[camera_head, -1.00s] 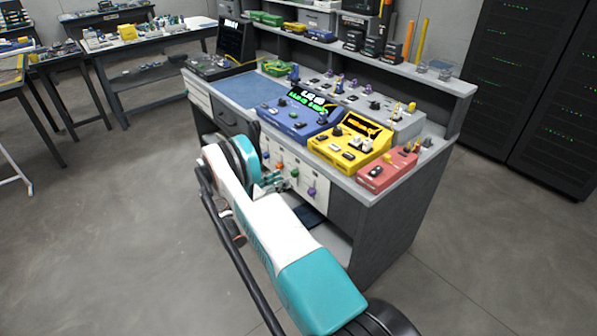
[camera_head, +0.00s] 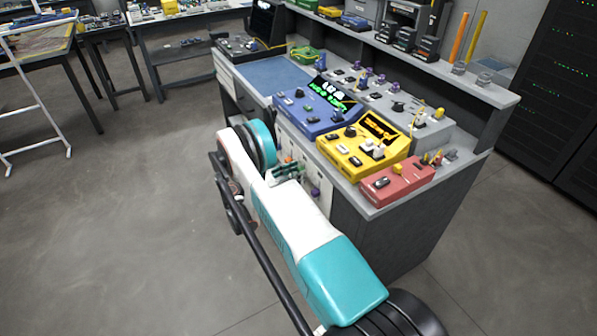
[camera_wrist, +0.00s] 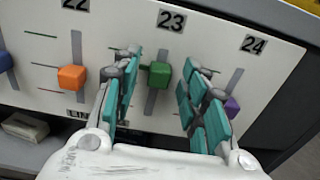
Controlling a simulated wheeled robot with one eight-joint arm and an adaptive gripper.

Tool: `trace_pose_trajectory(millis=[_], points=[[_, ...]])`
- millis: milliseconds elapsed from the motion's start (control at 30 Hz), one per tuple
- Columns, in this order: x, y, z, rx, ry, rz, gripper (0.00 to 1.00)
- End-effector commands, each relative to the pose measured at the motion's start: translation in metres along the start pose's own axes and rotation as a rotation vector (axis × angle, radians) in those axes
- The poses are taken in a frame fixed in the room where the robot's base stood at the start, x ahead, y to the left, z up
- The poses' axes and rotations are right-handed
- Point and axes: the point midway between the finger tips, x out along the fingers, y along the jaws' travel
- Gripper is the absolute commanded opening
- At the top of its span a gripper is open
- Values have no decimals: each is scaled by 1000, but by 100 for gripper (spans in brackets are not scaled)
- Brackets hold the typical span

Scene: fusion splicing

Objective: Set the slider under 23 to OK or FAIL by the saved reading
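The panel (camera_wrist: 215,65) fills the wrist view, with labels 22, 23 and 24 along its top. Under 23 a green slider knob (camera_wrist: 159,74) sits around the middle of its upright slot. My gripper (camera_wrist: 162,84) is open, its teal fingers on either side of the green knob; I see gaps, and contact cannot be told. The slider's end labels are not readable here. In the head view my gripper (camera_head: 286,172) is at the bench's front panel. A blue box (camera_head: 310,118) has a green-lit display and a yellow box (camera_head: 355,155) an orange-lit one; neither can be read.
An orange knob (camera_wrist: 72,77) under 22 and a purple knob (camera_wrist: 231,107) under 24 flank the fingers closely. A red box (camera_head: 398,184) stands at the bench's right front corner. The floor (camera_head: 130,230) left of my arm is clear.

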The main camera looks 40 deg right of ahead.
Motion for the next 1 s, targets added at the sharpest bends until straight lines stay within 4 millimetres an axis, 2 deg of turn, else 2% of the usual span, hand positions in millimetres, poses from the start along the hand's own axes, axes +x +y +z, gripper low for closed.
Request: trace_pose_trajectory(millis=[167, 200, 367, 567, 767, 1000], points=[[0, 0, 0, 0, 0, 0, 40], [0, 0, 0, 0, 0, 0, 35], [0, 0, 0, 0, 0, 0, 0], [0, 0, 2, 0, 0, 0, 0], [0, 0, 18, 0, 0, 1, 0], [0, 0, 19, 0, -3, 1, 0]])
